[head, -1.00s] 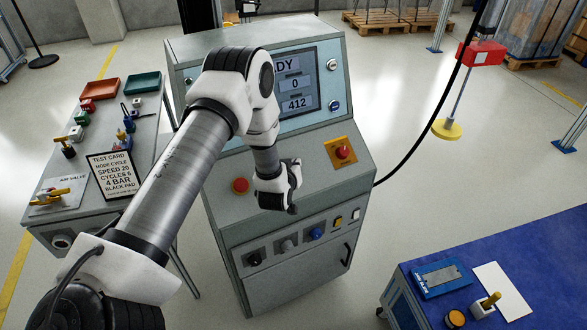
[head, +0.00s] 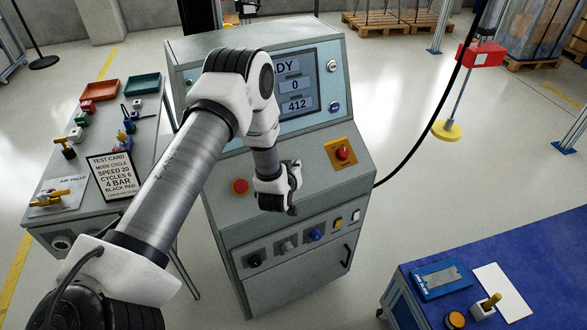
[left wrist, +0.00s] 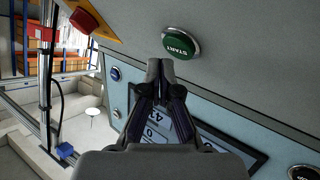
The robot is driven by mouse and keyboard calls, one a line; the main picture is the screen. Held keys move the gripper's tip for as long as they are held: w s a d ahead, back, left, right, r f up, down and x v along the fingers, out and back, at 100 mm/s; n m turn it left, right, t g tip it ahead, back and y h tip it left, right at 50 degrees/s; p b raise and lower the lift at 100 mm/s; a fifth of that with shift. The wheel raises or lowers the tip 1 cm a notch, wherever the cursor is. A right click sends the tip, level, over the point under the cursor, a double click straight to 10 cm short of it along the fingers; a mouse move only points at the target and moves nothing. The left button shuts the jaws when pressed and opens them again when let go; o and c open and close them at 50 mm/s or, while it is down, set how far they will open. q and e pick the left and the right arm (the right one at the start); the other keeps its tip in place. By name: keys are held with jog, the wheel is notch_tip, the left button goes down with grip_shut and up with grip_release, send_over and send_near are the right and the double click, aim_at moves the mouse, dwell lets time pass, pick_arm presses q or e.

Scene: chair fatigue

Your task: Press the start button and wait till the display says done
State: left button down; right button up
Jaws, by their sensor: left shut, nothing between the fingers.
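The green start button (left wrist: 181,42) shows in the left wrist view, on the sloping grey panel just beyond my fingertips. A small gap seems to show between them; I cannot tell contact. My left gripper (left wrist: 160,68) is shut and empty. In the head view my left gripper (head: 291,209) is over the console's front panel and hides the start button. The display (head: 297,82) is partly covered by my arm; it shows letters ending in "DY", then 0 and 412. It also shows upside down in the wrist view (left wrist: 215,142). My right gripper is not in view.
A red mushroom button (head: 343,152) on a yellow plate is right of my gripper, and another red button (head: 240,186) is left. Knobs (head: 287,246) line the console front. A side table with a test card (head: 111,174) is left; a blue-topped bench (head: 530,245) is right.

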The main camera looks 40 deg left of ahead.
pick_arm(q)
jog(key=shift+w+a+f+b, duration=0.1)
jog(key=shift+a+f+b, duration=0.1)
jog(key=shift+f+b, duration=0.15)
jog(key=shift+w+a+f+b, duration=0.1)
jog(key=shift+a+f+b, duration=0.05)
jog(key=shift+f+b, duration=0.2)
dwell(0.6)
jog(key=shift+r, duration=0.1)
jog(key=shift+s+d+r+p, duration=0.25)
jog(key=shift+d+r+p, duration=0.15)
jog(key=shift+r+p, duration=0.15)
dwell(0.3)
